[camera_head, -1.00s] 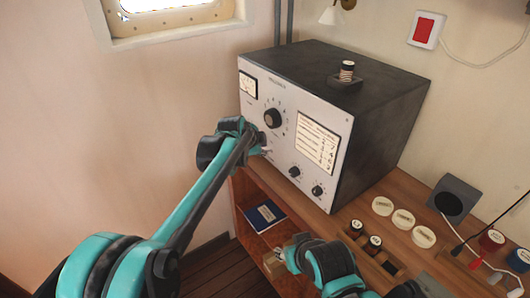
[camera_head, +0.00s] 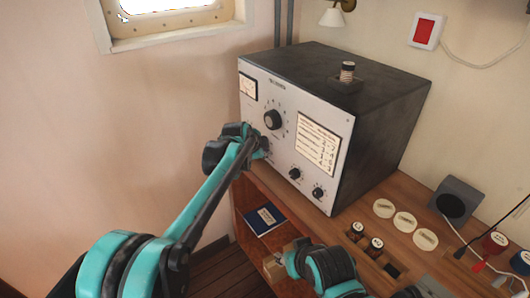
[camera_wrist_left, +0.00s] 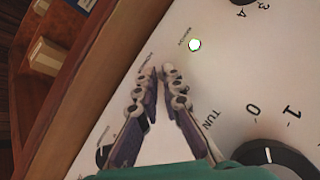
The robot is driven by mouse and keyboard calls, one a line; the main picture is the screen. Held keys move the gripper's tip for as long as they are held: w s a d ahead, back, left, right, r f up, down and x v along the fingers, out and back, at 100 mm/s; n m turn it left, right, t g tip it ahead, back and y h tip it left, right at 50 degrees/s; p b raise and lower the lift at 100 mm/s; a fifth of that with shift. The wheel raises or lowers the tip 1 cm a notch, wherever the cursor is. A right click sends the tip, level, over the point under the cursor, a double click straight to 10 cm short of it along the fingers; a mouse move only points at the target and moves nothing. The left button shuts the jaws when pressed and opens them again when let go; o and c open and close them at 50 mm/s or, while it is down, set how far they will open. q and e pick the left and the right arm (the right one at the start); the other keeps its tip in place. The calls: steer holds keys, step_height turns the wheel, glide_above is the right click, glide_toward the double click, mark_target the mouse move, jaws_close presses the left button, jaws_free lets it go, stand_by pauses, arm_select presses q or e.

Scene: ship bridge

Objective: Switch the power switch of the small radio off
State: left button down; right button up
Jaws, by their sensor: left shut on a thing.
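The radio is a dark box with a pale front panel (camera_head: 328,188), standing on the wooden desk. My left gripper (camera_head: 262,146) is at the panel's lower left edge, below the large tuning knob (camera_head: 272,119). In the left wrist view its fingers (camera_wrist_left: 158,72) point at the panel (camera_wrist_left: 190,20) and their tips are nearly together. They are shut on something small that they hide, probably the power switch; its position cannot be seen. A lit white-green lamp (camera_wrist_left: 194,45) is just beyond the fingertips.
Two small knobs (camera_head: 295,174) are low on the panel. Pale discs (camera_head: 404,222), dark-capped jars (camera_head: 374,247) and a dark speaker-like box (camera_head: 455,202) stand on the desk at right. A blue book (camera_head: 264,218) lies on the shelf below. The wall is at left.

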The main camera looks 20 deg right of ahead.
arm_select(q)
steer(key=shift+f, duration=0.1)
steer(key=t+h+b, duration=0.1)
steer(key=a+f+h+b, duration=0.1)
steer(key=h, duration=0.1)
steer(key=shift+s+f+n+t, duration=0.1)
steer(key=shift+f+n+t, duration=0.2)
steer(key=shift+n+t, duration=0.1)
steer(key=f+t+h+b, duration=0.1)
steer(key=h+b, duration=0.1)
steer(key=shift+f+n+h+b, duration=0.15)
steer(key=shift+n+h+b, duration=0.25)
steer(key=shift+f+n+t+h+b, duration=0.3)
steer(key=shift+t+h+b, duration=0.2)
steer(key=shift+t+h, duration=0.4)
steer(key=shift+d, duration=0.1)
steer(key=c, duration=2)
jaws_free()
